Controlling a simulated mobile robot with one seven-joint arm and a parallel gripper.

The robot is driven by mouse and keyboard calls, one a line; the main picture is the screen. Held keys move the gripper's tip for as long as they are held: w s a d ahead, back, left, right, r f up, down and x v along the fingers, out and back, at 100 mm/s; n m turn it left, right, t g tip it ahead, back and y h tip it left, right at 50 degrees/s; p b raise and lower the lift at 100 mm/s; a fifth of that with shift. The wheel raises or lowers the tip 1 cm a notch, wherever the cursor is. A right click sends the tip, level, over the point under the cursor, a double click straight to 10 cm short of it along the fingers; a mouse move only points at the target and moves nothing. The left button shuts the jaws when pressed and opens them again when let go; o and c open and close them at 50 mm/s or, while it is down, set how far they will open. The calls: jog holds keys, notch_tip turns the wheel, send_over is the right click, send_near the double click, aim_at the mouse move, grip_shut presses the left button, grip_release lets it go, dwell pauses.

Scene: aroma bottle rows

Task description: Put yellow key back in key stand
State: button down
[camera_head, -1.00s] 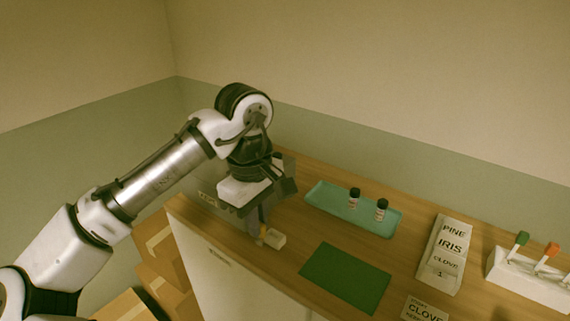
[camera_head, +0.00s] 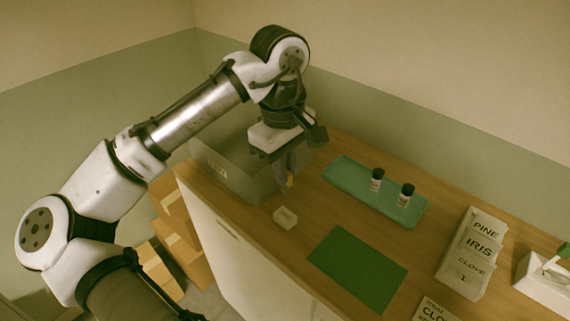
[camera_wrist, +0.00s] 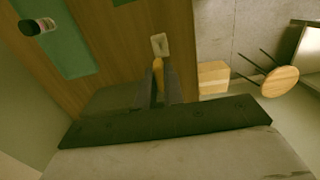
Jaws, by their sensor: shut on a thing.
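The yellow key (camera_head: 290,181) is held between the fingers of my gripper (camera_head: 288,172), which point down. In the wrist view the yellow key (camera_wrist: 158,68) shows between the two dark fingers (camera_wrist: 160,88). A small pale block (camera_head: 285,217) with a darker slot sits on the counter below the key, and it shows just past the key in the wrist view (camera_wrist: 160,45). The key appears clear of the block. A white key stand (camera_head: 543,284) is at the right edge of the head view, partly cut off, with a green-topped key (camera_head: 564,249) in it.
A grey bin (camera_head: 228,176) stands beside my gripper on the left. A teal tray (camera_head: 345,178) holds two dark-capped bottles (camera_head: 376,180) (camera_head: 406,194). Cardboard boxes (camera_head: 185,245) are on the floor.

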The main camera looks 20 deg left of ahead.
aim_at(285, 189)
jog(key=shift+f+b, duration=1.6)
jog(key=shift+f, duration=1.3)
jog(key=shift+p, duration=0.95)
jog(key=shift+f+b, duration=0.65)
jog(key=shift+f, duration=0.95)
jog(key=c, duration=1.5)
grip_release()
jog(key=shift+o, duration=0.3)
jog(key=r, duration=0.9)
jog(key=r+b, duration=0.1)
jog(key=r, duration=0.3)
jog(key=shift+w+a+r, duration=0.2)
jog(key=shift+a+r, duration=0.05)
jog(key=shift+r, duration=0.15)
